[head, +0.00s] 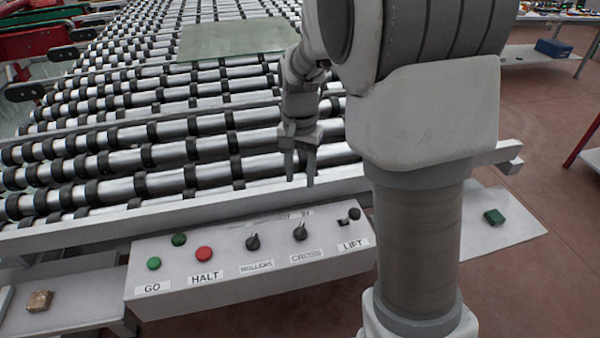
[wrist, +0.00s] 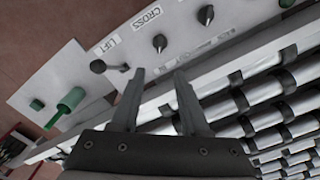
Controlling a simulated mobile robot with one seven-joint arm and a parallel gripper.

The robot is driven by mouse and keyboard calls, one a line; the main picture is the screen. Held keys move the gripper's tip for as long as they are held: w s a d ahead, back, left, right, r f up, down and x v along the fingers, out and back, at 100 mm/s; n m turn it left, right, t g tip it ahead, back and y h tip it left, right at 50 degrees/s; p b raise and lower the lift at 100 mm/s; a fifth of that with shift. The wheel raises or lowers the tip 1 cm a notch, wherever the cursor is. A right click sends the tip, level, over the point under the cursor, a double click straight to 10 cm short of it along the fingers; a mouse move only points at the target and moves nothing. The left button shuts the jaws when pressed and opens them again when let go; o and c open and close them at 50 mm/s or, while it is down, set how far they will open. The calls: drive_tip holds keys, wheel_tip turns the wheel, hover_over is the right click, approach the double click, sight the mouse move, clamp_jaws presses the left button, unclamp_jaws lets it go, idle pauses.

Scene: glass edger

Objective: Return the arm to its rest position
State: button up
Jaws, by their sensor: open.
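My gripper (head: 299,180) is open and empty. In the head view it hangs from my arm, fingers down, over the front edge of the roller conveyor (head: 190,213), above and behind the control panel (head: 180,283). In the wrist view the two fingers of my gripper (wrist: 160,85) stand apart with nothing between them. Beyond them are the panel's LIFT lever (wrist: 105,66) and the CROSS knob (wrist: 159,43). My arm's upper links cover the right middle of the head view.
The panel also has a green GO button (head: 153,263), a red HALT button (head: 204,253) and a rollers knob (head: 253,242). A glass sheet (head: 235,40) lies on the rollers farther back. A side shelf (head: 490,232) holds a green block (head: 494,216). Open floor lies at right.

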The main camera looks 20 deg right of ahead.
drive_tip(key=s+r+n+t, duration=0.2)
drive_tip(key=s+r, duration=0.4)
drive_tip(key=s, duration=0.4)
drive_tip(key=s+r+n+t, duration=0.3)
drive_tip(key=s+r+n, duration=0.2)
drive_tip(key=s, duration=0.5)
drive_tip(key=shift+s+r+t, duration=0.3)
drive_tip(key=shift+s+r, duration=0.05)
drive_tip(key=shift+r, duration=0.15)
drive_tip(key=shift+d, duration=0.15)
